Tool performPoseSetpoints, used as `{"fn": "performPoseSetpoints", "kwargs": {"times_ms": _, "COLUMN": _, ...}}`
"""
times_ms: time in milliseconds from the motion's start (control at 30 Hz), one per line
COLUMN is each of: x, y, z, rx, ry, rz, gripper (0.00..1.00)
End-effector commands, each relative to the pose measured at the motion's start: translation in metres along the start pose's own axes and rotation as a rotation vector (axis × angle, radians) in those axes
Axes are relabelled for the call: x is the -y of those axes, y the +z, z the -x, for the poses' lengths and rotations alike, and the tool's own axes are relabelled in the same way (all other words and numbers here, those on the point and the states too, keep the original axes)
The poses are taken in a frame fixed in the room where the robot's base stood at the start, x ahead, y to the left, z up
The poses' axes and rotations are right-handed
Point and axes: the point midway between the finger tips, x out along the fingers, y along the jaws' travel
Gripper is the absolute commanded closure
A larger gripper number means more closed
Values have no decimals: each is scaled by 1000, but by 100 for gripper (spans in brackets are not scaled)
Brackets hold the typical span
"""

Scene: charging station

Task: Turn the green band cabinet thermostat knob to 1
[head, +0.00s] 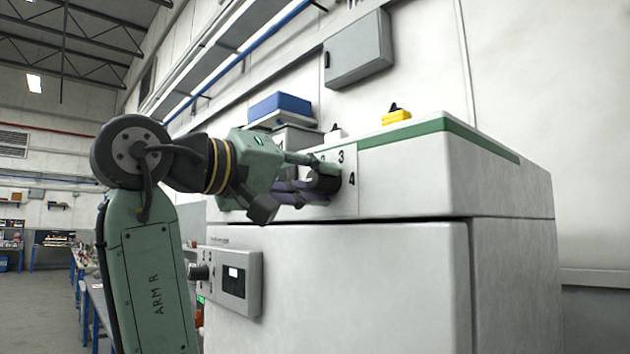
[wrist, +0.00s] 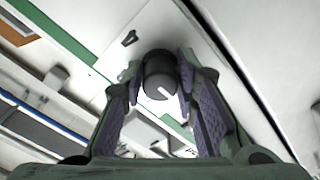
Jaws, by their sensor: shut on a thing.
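The green band cabinet (head: 410,175) is a white cabinet with a green stripe along its top edge. Its dark round thermostat knob (head: 326,181) sits on a pale dial plate (head: 349,200) where 3 and 4 can be read. Other digits are partly or wholly hidden by my gripper. My gripper (head: 318,178) reaches in from the left, its fingers shut around the knob. In the wrist view the knob (wrist: 158,70) sits between the purple-padded fingers, its white pointer line slanting down and right. I cannot tell which number it points at.
Below, a lower panel box (head: 232,276) with a small display and another dark knob (head: 199,272) sticks out. A yellow object (head: 396,117) stands on the cabinet top. A blue bin (head: 280,105) and a grey wall box (head: 358,50) are behind. Open floor lies far left.

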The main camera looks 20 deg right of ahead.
Motion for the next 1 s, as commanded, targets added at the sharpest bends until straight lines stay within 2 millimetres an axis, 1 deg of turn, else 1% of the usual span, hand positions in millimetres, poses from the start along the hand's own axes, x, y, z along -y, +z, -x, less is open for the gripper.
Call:
{"fn": "performPoseSetpoints", "kwargs": {"times_ms": 67, "x": 0, "y": 0, "z": 0, "rx": 0, "ry": 0, "rz": 1, "gripper": 100}}
{"fn": "performPoseSetpoints", "kwargs": {"times_ms": 100, "x": 0, "y": 0, "z": 0, "rx": 0, "ry": 0, "rz": 1, "gripper": 72}}
{"fn": "performPoseSetpoints", "kwargs": {"times_ms": 400, "x": 0, "y": 0, "z": 0, "rx": 0, "ry": 0, "rz": 0, "gripper": 53}}
{"fn": "performPoseSetpoints", "kwargs": {"times_ms": 667, "x": 0, "y": 0, "z": 0, "rx": 0, "ry": 0, "rz": -1, "gripper": 53}}
{"fn": "performPoseSetpoints", "kwargs": {"times_ms": 767, "x": 0, "y": 0, "z": 5, "rx": -1, "ry": 0, "rz": -1, "gripper": 53}}
{"fn": "performPoseSetpoints", "kwargs": {"times_ms": 867, "x": 0, "y": -1, "z": 18, "rx": -2, "ry": 1, "rz": -2, "gripper": 53}}
{"fn": "performPoseSetpoints", "kwargs": {"times_ms": 1000, "x": 0, "y": -1, "z": 47, "rx": -4, "ry": 0, "rz": -2, "gripper": 53}}
